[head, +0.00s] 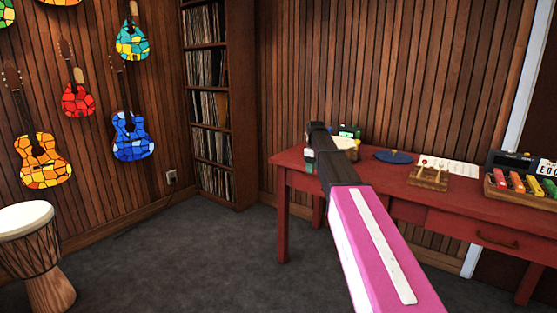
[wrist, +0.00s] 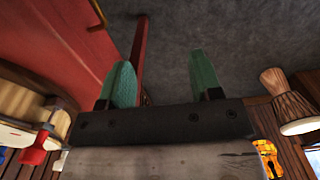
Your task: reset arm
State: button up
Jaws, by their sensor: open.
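My gripper (wrist: 160,60) shows in the wrist view with its two teal fingers spread apart and nothing between them. In the head view my pink arm reaches forward from the bottom, and its dark end lies across the left part of the red table (head: 455,203). The fingers cannot be made out clearly there. The table's red side also fills the upper left of the wrist view (wrist: 50,45).
On the table are a blue disc (head: 394,157), a wooden block with pegs (head: 428,176) and a box of coloured items (head: 520,184). A drum (head: 28,240) stands at left, a record shelf (head: 238,110) behind. Grey floor (head: 190,260) is clear between.

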jog(key=s+d+f+m, duration=0.1)
jog(key=s+f+m, duration=0.4)
jog(key=s+f, duration=0.9)
jog(key=s+d+f+m, duration=0.2)
jog(key=s+f+m, duration=0.3)
jog(key=s+f, duration=0.9)
jog(key=s, duration=0.8)
jog(key=shift+s, duration=0.1)
